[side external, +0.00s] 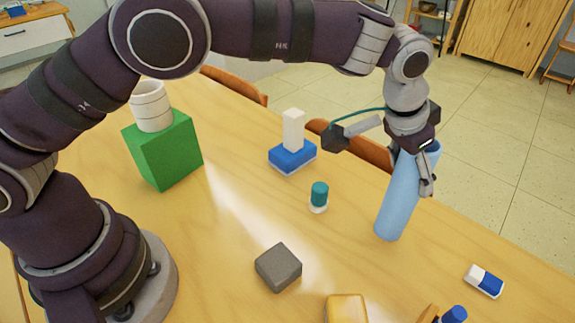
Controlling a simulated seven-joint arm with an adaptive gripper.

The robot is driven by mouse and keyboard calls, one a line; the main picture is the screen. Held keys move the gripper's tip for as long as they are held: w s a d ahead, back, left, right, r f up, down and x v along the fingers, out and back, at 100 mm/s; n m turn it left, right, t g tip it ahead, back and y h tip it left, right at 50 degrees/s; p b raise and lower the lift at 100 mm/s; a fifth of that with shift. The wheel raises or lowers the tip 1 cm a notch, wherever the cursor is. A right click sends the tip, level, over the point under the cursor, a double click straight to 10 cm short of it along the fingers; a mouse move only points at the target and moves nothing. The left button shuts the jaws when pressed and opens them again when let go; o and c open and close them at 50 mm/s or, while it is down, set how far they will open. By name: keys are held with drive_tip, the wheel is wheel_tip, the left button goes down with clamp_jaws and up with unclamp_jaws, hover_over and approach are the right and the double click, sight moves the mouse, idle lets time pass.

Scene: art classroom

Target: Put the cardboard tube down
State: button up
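The cardboard tube (398,200) shows as a light blue cylinder at the right of the table. It leans, with its top toward the upper right. My gripper (417,174) comes down from above and is shut on the tube near its upper end. One finger shows on the tube's right side; the other is hidden. The tube's lower end is over the tabletop, and I cannot tell whether it touches the wood.
A blue-and-white eraser (484,281), a teal-capped bottle (319,196), a grey block (278,267) and a yellow block (346,309) lie around. A blue block with a white block (292,154) and a green box (163,150) bearing a white cup (151,106) stand farther left.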

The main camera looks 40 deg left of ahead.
drive_tip(key=shift+o, duration=1.4)
drive_tip(key=shift+r, duration=0.35)
drive_tip(key=v, duration=1.1)
drive_tip(key=s+a+r+n, duration=0.1)
drive_tip(key=s+a+r, duration=0.1)
drive_tip(key=a, duration=0.4)
drive_tip(key=s+a+r+n, duration=0.1)
drive_tip(key=s+a+r, duration=0.15)
drive_tip(key=a, duration=0.35)
drive_tip(key=s+a+f+n+y, duration=0.1)
drive_tip(key=s+a+f, duration=0.2)
drive_tip(key=s+a, duration=0.1)
drive_tip(key=s+a+f+n+t, duration=0.1)
drive_tip(key=s+a+f, duration=0.2)
drive_tip(key=s, duration=0.4)
drive_tip(key=shift+s+a+n+y, duration=0.35)
drive_tip(key=shift+a+n+y, duration=0.05)
drive_tip(key=shift+a, duration=0.2)
drive_tip(key=shift+f, duration=0.1)
